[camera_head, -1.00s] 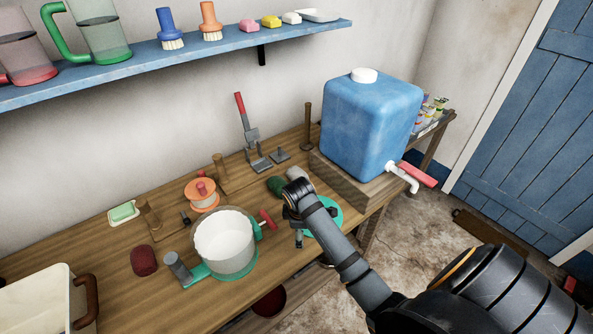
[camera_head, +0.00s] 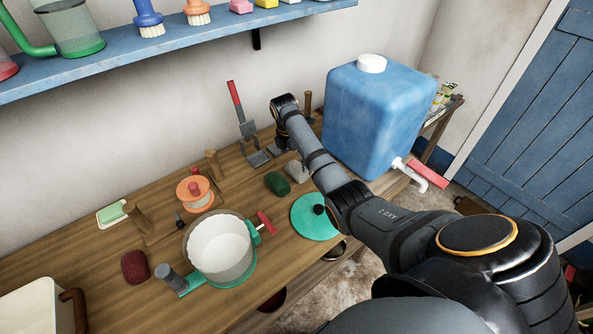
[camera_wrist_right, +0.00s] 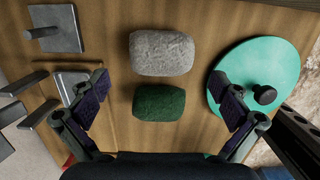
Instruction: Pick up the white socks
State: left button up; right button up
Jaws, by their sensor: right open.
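The white socks (camera_head: 296,171) look like a rounded, light grey-white bundle lying on the wooden bench. In the right wrist view the white socks (camera_wrist_right: 163,52) lie just above a dark green bundle (camera_wrist_right: 160,102), between and beyond my fingers. My right gripper (camera_wrist_right: 160,92) is open and empty, its two dark fingers spread left and right of the green bundle in that view. In the head view my right arm reaches toward the wall, and its fingers are mostly hidden behind the wrist. My left gripper is not in view.
A teal round lid (camera_head: 312,222) with a dark knob lies right of the bundles. A blue water tank (camera_head: 372,115) stands behind at right. A metal plate with a peg (camera_wrist_right: 55,28) is at the upper left of the wrist view. A pot (camera_head: 220,248) stands front left.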

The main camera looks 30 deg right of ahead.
aim_at(296, 166)
jog(key=shift+w+d+f, duration=0.1)
jog(key=shift+d+f, duration=0.05)
jog(key=shift+f, duration=0.2)
jog(key=f, duration=0.4)
jog(key=shift+d+f+p, duration=0.3)
jog(key=shift+f, duration=0.25)
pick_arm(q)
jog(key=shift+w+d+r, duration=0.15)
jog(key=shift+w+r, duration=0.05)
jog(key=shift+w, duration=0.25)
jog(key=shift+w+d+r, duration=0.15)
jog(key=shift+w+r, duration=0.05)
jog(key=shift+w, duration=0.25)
pick_arm(e)
jog(key=shift+r, duration=0.1)
jog(key=c, duration=0.4)
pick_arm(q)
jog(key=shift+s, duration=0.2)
pick_arm(e)
jog(key=c, duration=0.8)
